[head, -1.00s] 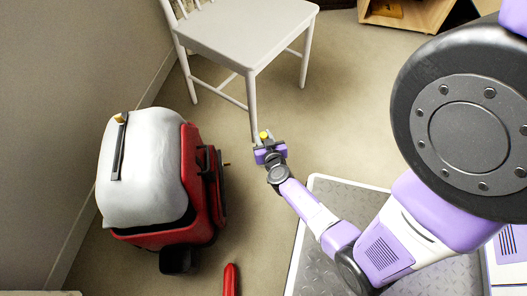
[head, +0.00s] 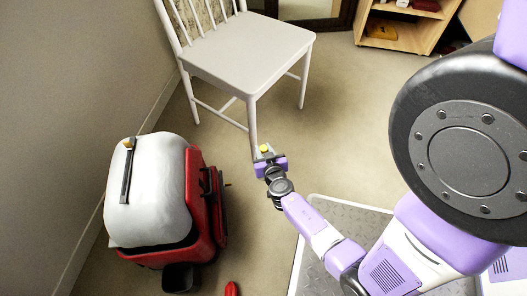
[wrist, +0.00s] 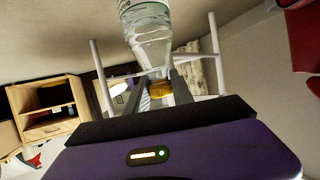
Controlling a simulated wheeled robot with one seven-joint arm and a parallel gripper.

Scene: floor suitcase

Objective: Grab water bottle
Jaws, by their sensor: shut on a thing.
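The water bottle (wrist: 148,32) is clear plastic with a label and a yellow cap (wrist: 159,88). In the wrist view it extends away from the jaws toward the top edge, which cuts it off. My gripper (wrist: 162,92) is shut on the bottle at its cap end. In the head view my gripper (head: 267,157) is in front of the chair, above the floor. Only the yellow cap (head: 264,149) shows clearly there; the rest of the bottle is hidden by the gripper.
A white chair (head: 245,48) stands just beyond my gripper. A red suitcase-like item with a white top (head: 158,190) stands at the left by the wall. A wooden shelf (head: 405,32) is at the back right. A red object (head: 232,288) lies on the floor below. Carpet between is open.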

